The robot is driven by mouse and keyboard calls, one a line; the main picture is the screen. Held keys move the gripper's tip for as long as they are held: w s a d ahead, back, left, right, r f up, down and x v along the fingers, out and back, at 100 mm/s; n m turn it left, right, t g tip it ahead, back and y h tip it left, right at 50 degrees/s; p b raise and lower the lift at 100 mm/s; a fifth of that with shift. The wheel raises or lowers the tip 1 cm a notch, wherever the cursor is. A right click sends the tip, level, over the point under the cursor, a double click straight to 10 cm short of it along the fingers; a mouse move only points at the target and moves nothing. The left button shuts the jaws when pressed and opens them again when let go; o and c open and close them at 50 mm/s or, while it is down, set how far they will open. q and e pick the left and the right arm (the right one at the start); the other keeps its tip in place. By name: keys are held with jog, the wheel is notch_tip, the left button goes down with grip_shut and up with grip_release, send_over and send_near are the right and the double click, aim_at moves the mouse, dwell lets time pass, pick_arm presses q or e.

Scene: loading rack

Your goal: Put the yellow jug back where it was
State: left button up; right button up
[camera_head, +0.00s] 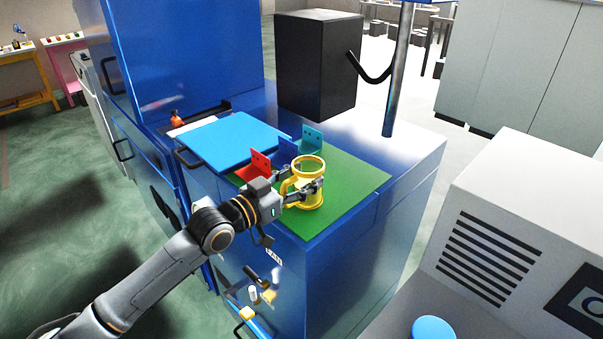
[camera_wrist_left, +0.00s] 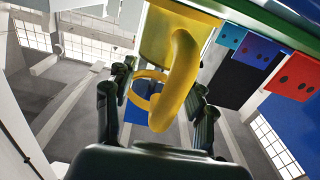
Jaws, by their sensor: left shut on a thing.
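The yellow jug (camera_head: 309,168) is upright at the green mat (camera_head: 350,195) on the blue cabinet top. I cannot tell whether its base touches the mat. My left gripper (camera_head: 301,191) reaches in from the left and is shut on the jug's handle. In the left wrist view the jug's body (camera_wrist_left: 160,38) is at the top, and its curved handle (camera_wrist_left: 183,70) lies between the fingers of the left gripper (camera_wrist_left: 163,88). My right gripper is not in view.
Red (camera_head: 257,163), blue (camera_head: 288,151) and teal (camera_head: 312,140) brackets stand behind the jug. A light-blue board (camera_head: 230,140) lies to the left. A black box (camera_head: 318,65) stands behind. The mat's right part is clear.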

aim_at(281, 191)
pick_arm(q)
jog(key=shift+f, duration=0.2)
jog(key=o, duration=1.4)
jog(key=shift+c, duration=0.2)
jog(key=shift+r, duration=0.2)
jog(key=shift+s+a+f, duration=0.1)
jog(key=shift+s+a, duration=0.05)
jog(key=b+v, duration=0.3)
jog(key=v, duration=0.8)
jog(key=shift+b, duration=0.3)
jog(key=shift+s+a, duration=0.2)
